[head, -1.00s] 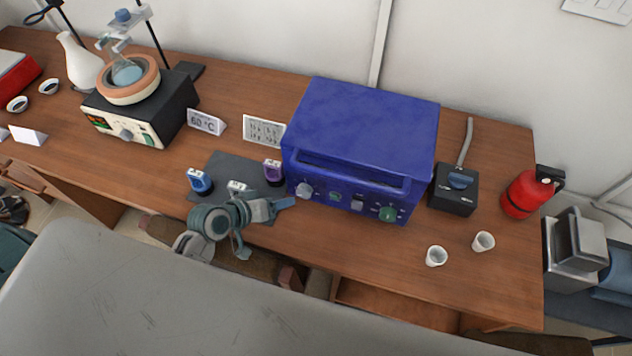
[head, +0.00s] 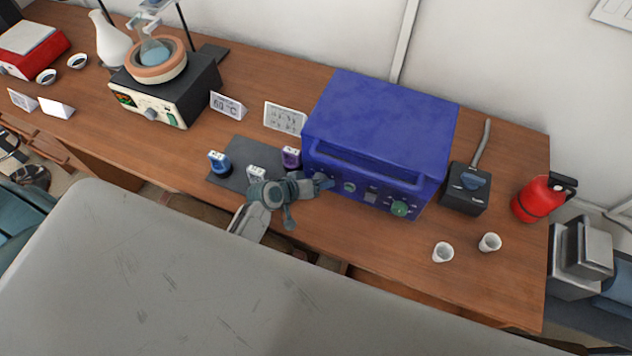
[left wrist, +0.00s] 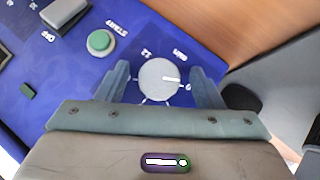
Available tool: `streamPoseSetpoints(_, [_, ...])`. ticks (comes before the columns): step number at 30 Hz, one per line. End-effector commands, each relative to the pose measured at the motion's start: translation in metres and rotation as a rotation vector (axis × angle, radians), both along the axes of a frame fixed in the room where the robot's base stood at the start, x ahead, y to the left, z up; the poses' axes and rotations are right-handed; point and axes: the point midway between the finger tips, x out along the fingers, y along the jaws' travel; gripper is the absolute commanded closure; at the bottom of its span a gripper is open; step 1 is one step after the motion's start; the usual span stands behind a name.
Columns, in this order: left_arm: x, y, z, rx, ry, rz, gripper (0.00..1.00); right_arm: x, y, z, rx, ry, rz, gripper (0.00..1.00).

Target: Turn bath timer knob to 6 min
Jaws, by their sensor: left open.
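The blue bath box (head: 385,120) stands on the wooden bench. My left gripper (head: 326,183) is at the left end of its front panel and hides the left knob in the head view. In the left wrist view, the round light grey timer knob (left wrist: 157,82) lies between the two open fingers of the left gripper (left wrist: 160,88), with a small gap on each side. Its white pointer line points to the right in that view. "12" and "MIN" are printed near it; other marks are partly hidden by the fingers. My right gripper is out of view.
A green START button (left wrist: 100,42) and an OFF switch are near the timer knob. A green knob (head: 400,208) is on the panel's right. Small bottles stand on a dark mat (head: 232,178) left of the box. A black box (head: 466,190) and two white cups (head: 443,252) are to the right.

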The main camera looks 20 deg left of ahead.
Motion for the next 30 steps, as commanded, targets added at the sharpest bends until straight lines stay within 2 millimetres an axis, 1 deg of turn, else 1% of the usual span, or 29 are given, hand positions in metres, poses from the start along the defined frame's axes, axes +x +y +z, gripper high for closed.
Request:
streamPoseSetpoints(4, [0.0, 0.0, 0.0, 0.0, 0.0, 0.0, 0.39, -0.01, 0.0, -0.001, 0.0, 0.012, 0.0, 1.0])
streamPoseSetpoints(5, [0.0, 0.0, 0.0, 0.0, 0.0, 0.0, 0.43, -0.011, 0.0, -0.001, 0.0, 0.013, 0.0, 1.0])
streamPoseSetpoints(6, [0.0, 0.0, 0.0, 0.0, 0.0, 0.0, 0.51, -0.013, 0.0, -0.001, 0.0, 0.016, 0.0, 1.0])
streamPoseSetpoints(8, [0.0, 0.0, 0.0, -0.001, 0.0, 0.001, 0.62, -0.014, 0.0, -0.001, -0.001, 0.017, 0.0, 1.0])
streamPoseSetpoints(9, [0.0, 0.0, 0.0, -0.001, 0.0, 0.001, 0.7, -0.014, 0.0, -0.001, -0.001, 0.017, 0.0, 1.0])
streamPoseSetpoints(11, [0.0, 0.0, 0.0, -0.001, 0.0, 0.001, 0.82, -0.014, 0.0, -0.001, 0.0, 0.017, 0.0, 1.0])
streamPoseSetpoints(12, [0.0, 0.0, 0.0, -0.001, 0.0, 0.001, 0.84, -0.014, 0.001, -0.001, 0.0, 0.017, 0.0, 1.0])
streamPoseSetpoints(20, [0.0, -0.001, 0.002, 0.03, -0.001, 0.001, 0.84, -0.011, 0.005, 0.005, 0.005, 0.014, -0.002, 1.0])
streamPoseSetpoints(26, [0.0, -0.002, 0.004, 0.131, -0.004, 0.001, 0.84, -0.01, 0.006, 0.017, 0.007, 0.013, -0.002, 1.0])
streamPoseSetpoints(30, [-0.001, -0.003, 0.003, 0.234, -0.008, 0.001, 0.84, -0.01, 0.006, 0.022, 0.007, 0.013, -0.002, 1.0])
